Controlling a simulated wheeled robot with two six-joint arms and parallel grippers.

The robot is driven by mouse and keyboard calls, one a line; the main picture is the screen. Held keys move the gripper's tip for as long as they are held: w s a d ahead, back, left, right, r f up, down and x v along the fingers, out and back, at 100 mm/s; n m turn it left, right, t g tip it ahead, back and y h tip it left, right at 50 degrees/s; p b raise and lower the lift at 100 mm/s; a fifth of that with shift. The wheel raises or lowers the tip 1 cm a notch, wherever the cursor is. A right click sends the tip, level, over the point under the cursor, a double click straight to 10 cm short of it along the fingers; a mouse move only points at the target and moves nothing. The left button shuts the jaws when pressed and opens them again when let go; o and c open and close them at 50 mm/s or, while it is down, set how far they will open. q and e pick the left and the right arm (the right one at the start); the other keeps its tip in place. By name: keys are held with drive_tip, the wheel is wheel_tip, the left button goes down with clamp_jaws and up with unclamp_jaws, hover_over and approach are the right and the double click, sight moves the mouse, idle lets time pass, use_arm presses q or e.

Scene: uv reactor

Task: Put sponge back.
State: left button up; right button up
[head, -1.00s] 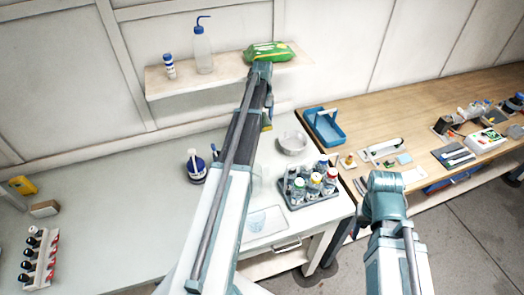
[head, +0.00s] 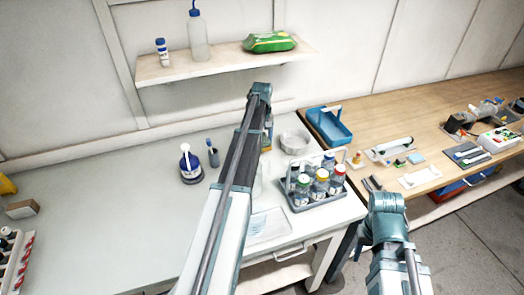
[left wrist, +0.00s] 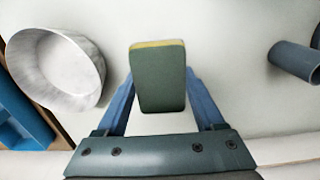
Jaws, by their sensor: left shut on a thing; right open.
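The sponge (left wrist: 158,80), dark green with a thin yellow layer along its far edge, is between the two blue fingers of my left gripper (left wrist: 158,95) in the left wrist view. That gripper is shut on it, above the pale counter (head: 120,220). In the head view my left arm hides most of the gripper; a small yellowish bit of the sponge (head: 266,142) shows left of the grey bowl (head: 295,141). My right gripper (head: 361,242) is open and empty by the counter's right front corner, its fingers mostly hidden.
The bowl also shows in the left wrist view (left wrist: 55,70), left of the sponge; a grey-blue cup (left wrist: 294,62) lies right. A bottle rack (head: 318,198) and flat clear tray (head: 268,226) are near the front. A blue carrier (head: 328,127) stands on the wooden bench. A wall shelf (head: 225,66) is above.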

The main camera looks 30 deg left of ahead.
use_arm(q)
drive_tip(key=shift+f+b, duration=2)
drive_tip(key=shift+f, duration=0.2)
drive_tip(key=shift+f, duration=0.15)
drive_tip(key=o, duration=1.3)
drive_tip(key=shift+r, duration=0.2)
wheel_tip(320, 180, up, 12)
drive_tip(key=p, duration=1.2)
